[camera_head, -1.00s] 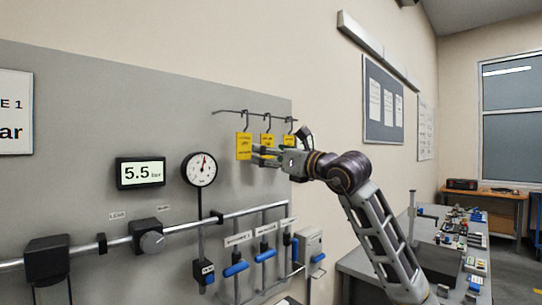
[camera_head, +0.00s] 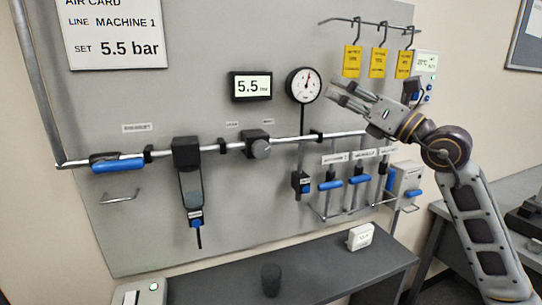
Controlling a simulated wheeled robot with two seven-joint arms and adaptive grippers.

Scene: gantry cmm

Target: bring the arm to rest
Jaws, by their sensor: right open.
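My right arm comes in from the right, and its gripper (camera_head: 350,96) is open with nothing between the fingers. It is in front of the grey panel (camera_head: 230,45), below the yellow tags and right of the round gauge. Three yellow tags (camera_head: 378,62) hang from hooks on a thin rail (camera_head: 368,24) above the gripper. The gripper looks apart from the tags, though its exact distance from the panel cannot be told. My left gripper is not in view.
A pressure gauge (camera_head: 305,85) and a 5.5 display (camera_head: 251,86) are left of the gripper. Blue-handled valves (camera_head: 359,180) and a pipe (camera_head: 290,139) lie below. A dark bench (camera_head: 320,272) holds a dark cup (camera_head: 271,280) and a small white device (camera_head: 360,237).

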